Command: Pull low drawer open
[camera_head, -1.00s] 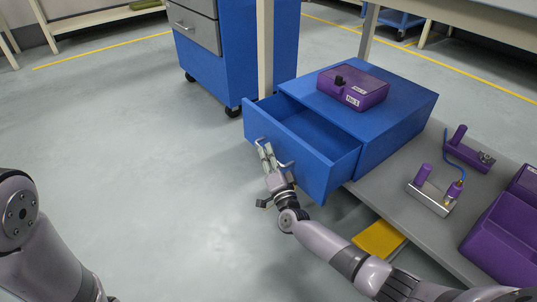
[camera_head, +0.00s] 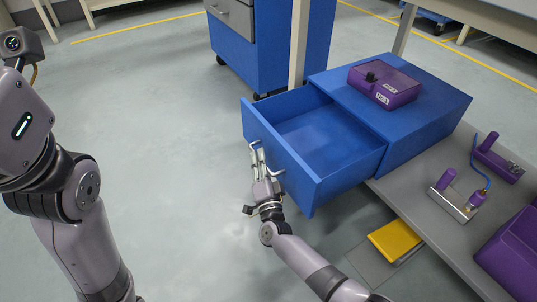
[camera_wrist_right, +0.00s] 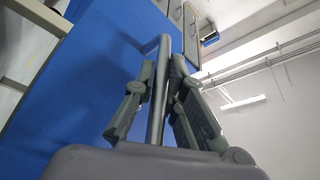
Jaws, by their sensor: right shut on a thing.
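The low drawer (camera_head: 282,165) is a blue drawer pulled well out of a blue cabinet (camera_head: 440,112) in the head view, and its inside looks empty. Its metal handle (camera_head: 253,146) is on the front face. My right gripper (camera_head: 257,158) is at that handle, shut on it. In the right wrist view the handle bar (camera_wrist_right: 159,90) runs between the two fingers of the right gripper (camera_wrist_right: 163,75). My left arm stands at the left of the head view, but its gripper is out of the picture.
A purple box (camera_head: 387,86) sits on the cabinet. Purple-handled tools (camera_head: 456,196) and a purple bin (camera_head: 512,255) lie on the grey shelf (camera_head: 410,190). A yellow item (camera_head: 395,241) is below. A table leg (camera_head: 299,45) stands behind the drawer. The floor at left is clear.

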